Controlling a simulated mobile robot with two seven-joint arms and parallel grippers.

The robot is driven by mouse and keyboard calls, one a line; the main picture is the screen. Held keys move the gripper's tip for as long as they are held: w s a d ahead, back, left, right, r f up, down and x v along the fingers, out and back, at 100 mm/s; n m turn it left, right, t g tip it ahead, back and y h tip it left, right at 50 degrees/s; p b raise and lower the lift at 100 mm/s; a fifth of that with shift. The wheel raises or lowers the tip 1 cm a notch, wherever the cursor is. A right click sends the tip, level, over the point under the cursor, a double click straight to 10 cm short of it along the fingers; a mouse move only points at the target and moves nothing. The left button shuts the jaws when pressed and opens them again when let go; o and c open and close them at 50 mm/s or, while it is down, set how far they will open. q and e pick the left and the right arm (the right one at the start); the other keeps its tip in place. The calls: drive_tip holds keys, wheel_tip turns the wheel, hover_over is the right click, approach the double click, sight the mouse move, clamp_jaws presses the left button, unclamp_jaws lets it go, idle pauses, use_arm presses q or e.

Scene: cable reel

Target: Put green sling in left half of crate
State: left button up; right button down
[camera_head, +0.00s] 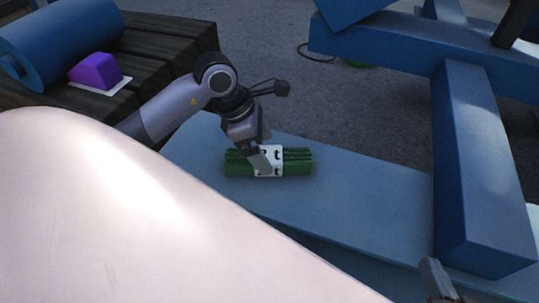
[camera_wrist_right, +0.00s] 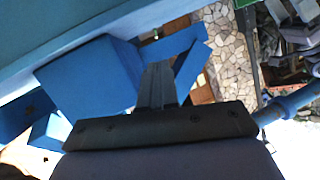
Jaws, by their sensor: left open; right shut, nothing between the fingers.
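The green sling (camera_head: 298,163) is a rolled green bundle with a white lettered label. It lies on the light blue surface in the middle of the head view. My left gripper (camera_head: 265,150) is open and right over it, with one finger in front of the label. The far finger is partly hidden, and I cannot tell whether either finger touches the sling. My right gripper (camera_head: 437,280) shows at the lower right edge, away from the sling. In the right wrist view its fingers (camera_wrist_right: 158,84) are shut and empty. I cannot make out a crate.
A dark slatted wooden surface (camera_head: 165,45) at upper left carries a blue cylinder (camera_head: 62,45) and a purple block (camera_head: 95,70). Blue beams (camera_head: 475,165) stand on the right. The light blue surface (camera_head: 340,205) is clear around the sling. A thin dark cable lies on the ground behind.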

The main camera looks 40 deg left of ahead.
sight(268, 154)
use_arm(q)
drive_tip(key=b+x, duration=0.1)
drive_tip(key=x, duration=0.2)
drive_tip(key=shift+f, duration=0.2)
drive_tip(key=shift+c, duration=0.3)
drive_tip(key=shift+r, duration=0.1)
drive_tip(key=c, duration=1.5)
